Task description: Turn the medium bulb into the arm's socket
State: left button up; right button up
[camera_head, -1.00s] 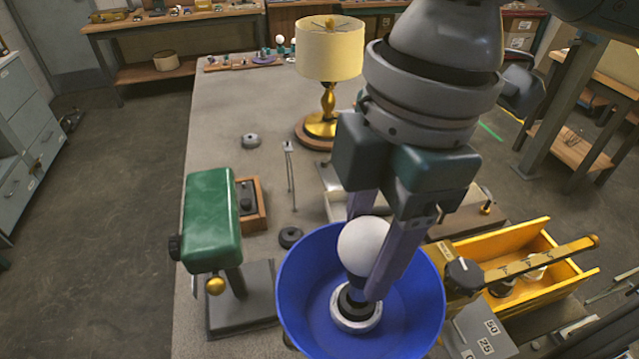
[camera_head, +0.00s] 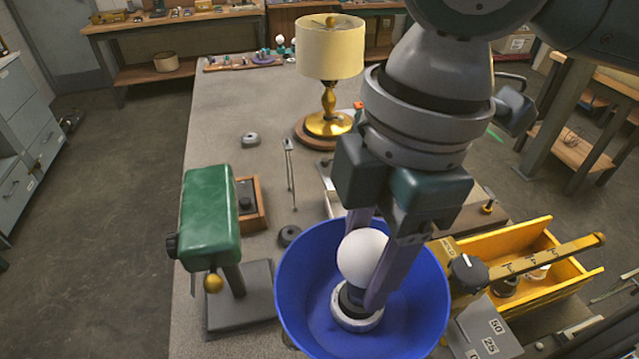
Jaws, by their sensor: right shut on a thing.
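A white round bulb (camera_head: 361,257) stands upright in the middle of a blue bowl-shaped shade (camera_head: 300,283). Its lower end is at the socket (camera_head: 356,314), a pale ring with a dark centre at the shade's bottom. I cannot tell how deep the bulb sits in it. My right gripper (camera_head: 367,268) comes down from above and is shut on the bulb, with one finger behind it and one at its right side. My left gripper is not in view.
A yellow-shaded lamp (camera_head: 329,50) stands behind. A yellow open box (camera_head: 560,262) and a grey weight block (camera_head: 484,328) are at the right.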

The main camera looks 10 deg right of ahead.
jog(key=shift+f, duration=0.5)
jog(key=shift+f, duration=0.15)
dwell(1.3)
jog(key=o, duration=0.5)
jog(key=c, duration=0.5)
jog(key=shift+f+p, duration=0.1)
jog(key=shift+p, duration=0.2)
jog(key=shift+f, duration=0.1)
